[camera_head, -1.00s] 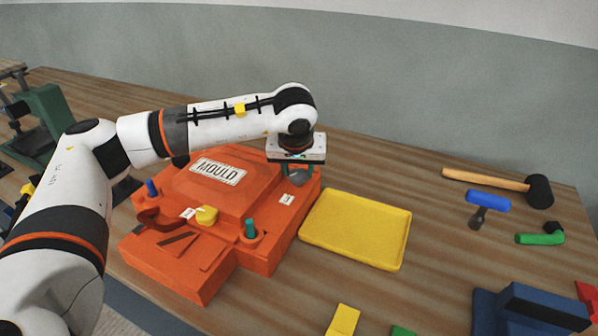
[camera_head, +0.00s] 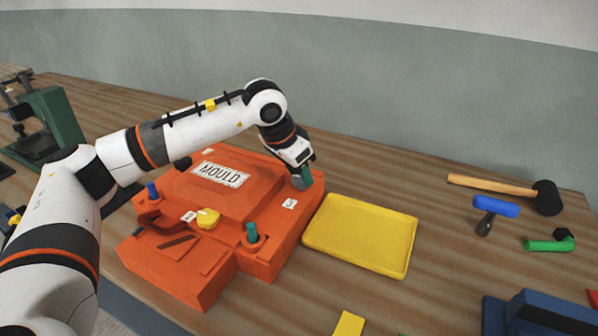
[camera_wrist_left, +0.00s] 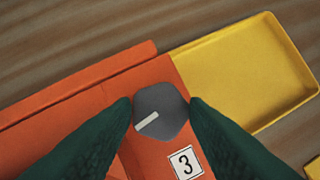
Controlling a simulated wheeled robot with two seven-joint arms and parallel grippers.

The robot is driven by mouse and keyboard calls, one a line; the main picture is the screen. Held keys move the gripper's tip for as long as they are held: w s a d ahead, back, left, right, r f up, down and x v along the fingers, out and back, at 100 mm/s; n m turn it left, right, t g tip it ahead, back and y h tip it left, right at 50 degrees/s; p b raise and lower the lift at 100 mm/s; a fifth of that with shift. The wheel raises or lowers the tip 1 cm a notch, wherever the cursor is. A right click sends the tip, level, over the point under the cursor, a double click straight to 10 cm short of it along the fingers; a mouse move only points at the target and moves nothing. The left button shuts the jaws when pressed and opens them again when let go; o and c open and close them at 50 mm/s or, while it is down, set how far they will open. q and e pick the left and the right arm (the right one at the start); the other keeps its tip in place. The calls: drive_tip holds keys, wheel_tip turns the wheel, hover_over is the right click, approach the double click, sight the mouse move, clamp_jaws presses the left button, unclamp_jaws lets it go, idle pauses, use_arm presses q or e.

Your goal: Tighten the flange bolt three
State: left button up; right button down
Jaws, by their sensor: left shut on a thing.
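The orange mould (camera_head: 240,170) sits on the wooden bench with a white MOULD plate on its top. Flange bolt three (camera_wrist_left: 160,111) is a grey hexagonal head with a white stripe, beside a label marked 3 (camera_wrist_left: 187,163). In the head view the label (camera_head: 289,203) is at the mould's right corner. My left gripper (camera_head: 303,180) is at that corner, its green fingers shut on the bolt head from two sides. In the left wrist view the stripe slopes up to the right. The bolt's shank is hidden. My right gripper is not in view.
A yellow tray (camera_head: 360,235) lies right of the mould. A mallet (camera_head: 545,197), a blue-handled tool (camera_head: 496,207) and a green-handled tool (camera_head: 548,245) lie at the right.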

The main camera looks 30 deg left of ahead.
use_arm(q)
drive_tip(key=shift+m, duration=0.5)
drive_tip(key=o, duration=1)
drive_tip(key=shift+c, duration=0.2)
drive_tip(key=shift+a+r, duration=0.1)
drive_tip(key=v, duration=1.1)
drive_tip(key=shift+a+r, duration=0.15)
drive_tip(key=shift+r, duration=0.25)
drive_tip(key=shift+s, duration=0.1)
